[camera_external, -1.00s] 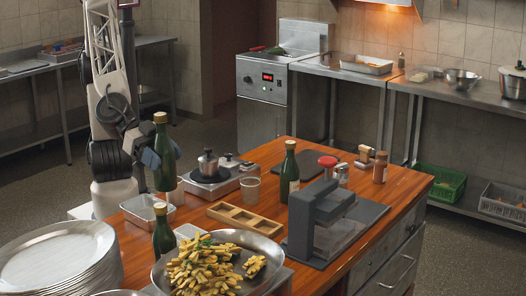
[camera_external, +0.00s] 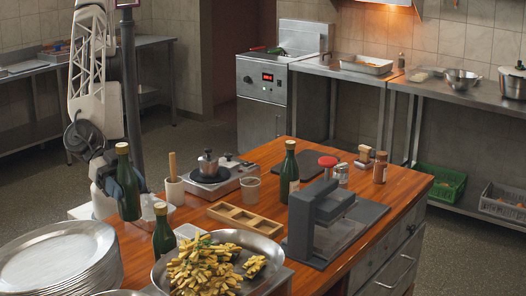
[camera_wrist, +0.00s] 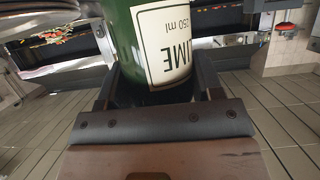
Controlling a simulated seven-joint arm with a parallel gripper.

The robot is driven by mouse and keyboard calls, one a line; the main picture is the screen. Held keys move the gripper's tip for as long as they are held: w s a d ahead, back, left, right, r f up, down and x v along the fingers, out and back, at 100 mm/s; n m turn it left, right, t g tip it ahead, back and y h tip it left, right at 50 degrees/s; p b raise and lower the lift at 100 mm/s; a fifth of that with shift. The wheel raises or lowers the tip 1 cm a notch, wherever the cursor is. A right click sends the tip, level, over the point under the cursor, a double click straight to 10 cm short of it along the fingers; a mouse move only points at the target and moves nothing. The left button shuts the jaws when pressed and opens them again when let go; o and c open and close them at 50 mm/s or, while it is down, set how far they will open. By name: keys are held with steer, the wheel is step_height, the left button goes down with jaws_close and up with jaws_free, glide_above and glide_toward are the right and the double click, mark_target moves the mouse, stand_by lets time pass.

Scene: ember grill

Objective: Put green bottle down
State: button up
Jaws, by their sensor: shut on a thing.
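My gripper (camera_external: 122,184) is shut on a green bottle (camera_external: 128,196) with a gold cap, held upright near the left end of the wooden counter (camera_external: 264,160). I cannot tell whether the bottle's base touches the counter. In the wrist view the bottle (camera_wrist: 118,45) sits between my gripper's dark jaws (camera_wrist: 155,88), its cream label reading "LIME 250 ml". A second green bottle (camera_external: 163,238) stands just to the right and nearer the camera. A third green bottle (camera_external: 290,172) stands on the counter's middle.
A white mortar with a wooden pestle (camera_external: 173,168) and a metal tray stand right behind the held bottle. A pan of fries (camera_external: 160,280), stacked plates (camera_external: 58,255), a wooden divided tray (camera_external: 245,218), a burner (camera_external: 212,183) and a press (camera_external: 318,215) crowd the counter.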

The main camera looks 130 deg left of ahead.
mark_target(130, 211)
steer(key=shift+f, duration=0.35)
steer(key=shift+f, duration=2.9)
steer(key=shift+f, duration=0.15)
steer(key=shift+f, duration=1.95)
steer(key=shift+f, duration=0.15)
steer(key=o, duration=1.2)
